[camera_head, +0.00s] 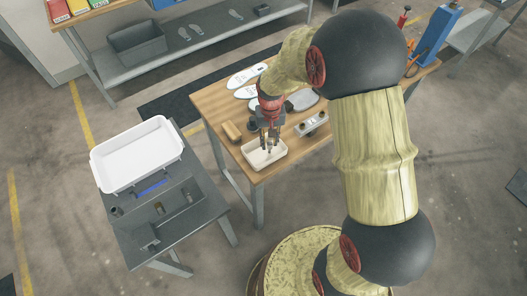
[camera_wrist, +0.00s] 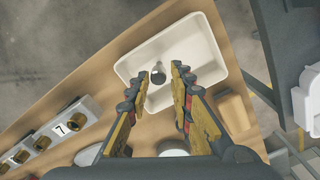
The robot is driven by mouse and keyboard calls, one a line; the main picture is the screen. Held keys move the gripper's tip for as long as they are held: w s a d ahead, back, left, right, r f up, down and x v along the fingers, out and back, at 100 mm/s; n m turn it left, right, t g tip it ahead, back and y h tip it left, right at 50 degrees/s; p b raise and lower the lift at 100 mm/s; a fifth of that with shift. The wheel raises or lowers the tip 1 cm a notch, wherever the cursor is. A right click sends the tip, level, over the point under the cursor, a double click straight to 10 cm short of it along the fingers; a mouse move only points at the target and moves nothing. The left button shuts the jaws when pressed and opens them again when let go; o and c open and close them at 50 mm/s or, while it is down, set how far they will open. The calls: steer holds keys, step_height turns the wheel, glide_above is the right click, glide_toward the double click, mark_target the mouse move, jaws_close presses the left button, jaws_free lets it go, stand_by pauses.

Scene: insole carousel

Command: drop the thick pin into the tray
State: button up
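The cream tray (camera_head: 282,153) sits on the near left corner of the wooden table; it also shows in the wrist view (camera_wrist: 216,72). My gripper (camera_head: 270,146) points down over this tray. In the wrist view my gripper (camera_wrist: 160,70) has its two fingers apart, with a gap between the tips. A small dark, round-ended piece (camera_wrist: 158,76), which looks like the thick pin, shows in that gap against the tray floor. It appears clear of both fingertips. I cannot tell whether it rests on the floor or is just above it.
A holder block (camera_wrist: 62,130) marked 7 with brass sockets stands beside the tray. A brown block (camera_head: 231,131) is at the tray's left. A large white bin (camera_head: 168,177) stands on the grey side table. White insoles (camera_head: 246,76) lie farther back.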

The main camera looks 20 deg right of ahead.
steer(key=shift+o, duration=1.4)
step_height(320, 180, up, 12)
steer(key=s+r+n+t, duration=0.1)
steer(key=s+r+t, duration=0.1)
steer(key=s+r, duration=0.6)
steer(key=s+r+n+t+b, duration=0.1)
steer(key=s+r+t, duration=0.2)
steer(key=s+r, duration=0.5)
steer(key=shift+s+t, duration=0.3)
steer(key=shift+s, duration=2.6)
